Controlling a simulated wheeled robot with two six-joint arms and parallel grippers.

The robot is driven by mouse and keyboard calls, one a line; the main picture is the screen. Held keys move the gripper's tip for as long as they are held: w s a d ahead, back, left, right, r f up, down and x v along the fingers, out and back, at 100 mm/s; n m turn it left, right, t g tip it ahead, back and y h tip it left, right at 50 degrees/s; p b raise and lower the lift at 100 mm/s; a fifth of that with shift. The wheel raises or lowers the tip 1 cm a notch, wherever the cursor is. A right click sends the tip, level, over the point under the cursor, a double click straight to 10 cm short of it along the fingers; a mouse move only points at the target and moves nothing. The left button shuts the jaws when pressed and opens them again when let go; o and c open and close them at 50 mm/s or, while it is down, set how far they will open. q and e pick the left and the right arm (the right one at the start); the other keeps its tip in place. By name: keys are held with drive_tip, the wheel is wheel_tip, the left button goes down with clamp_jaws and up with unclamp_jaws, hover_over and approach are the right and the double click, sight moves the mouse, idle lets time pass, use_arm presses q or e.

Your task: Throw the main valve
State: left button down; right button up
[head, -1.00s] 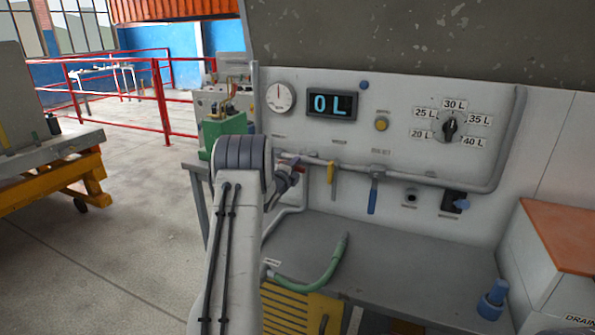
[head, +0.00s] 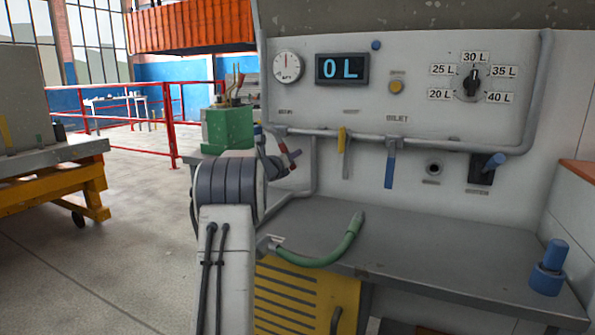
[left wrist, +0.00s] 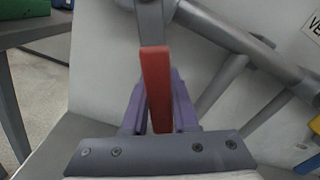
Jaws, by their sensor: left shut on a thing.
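A red-handled lever (head: 284,147) sits at the left end of the grey pipe on the panel. It slants downward and shows close up in the left wrist view (left wrist: 156,80). My left gripper (head: 276,163) is at this lever, its purple fingers (left wrist: 157,108) on both sides of the red handle and shut on it. My forearm hides part of the area below. The display (head: 342,68) reads 0 L. My right gripper is not in view.
The selector knob (head: 471,82) points near 30 L. A grey bench (head: 420,235) below carries a green hose (head: 340,245) and a blue fitting (head: 548,268). A green box (head: 228,128) stands behind my forearm. Open floor lies to the left.

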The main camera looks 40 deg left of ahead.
use_arm(q)
drive_tip(key=shift+s+a+f+m+b, duration=0.2)
drive_tip(key=shift+a+m+b, duration=0.5)
drive_tip(key=shift+m+b, duration=0.25)
drive_tip(key=shift+s+a+f+m+b, duration=0.15)
drive_tip(key=shift+a+f+m+b, duration=0.1)
drive_tip(key=shift+a+m+b, duration=0.65)
drive_tip(key=shift+s+a+f+m+b, duration=0.2)
drive_tip(key=shift+a+m+b, duration=0.45)
drive_tip(key=shift+m, duration=0.5)
drive_tip(key=c, duration=0.7)
unclamp_jaws()
drive_tip(key=shift+d, duration=0.1)
drive_tip(key=shift+r, duration=0.1)
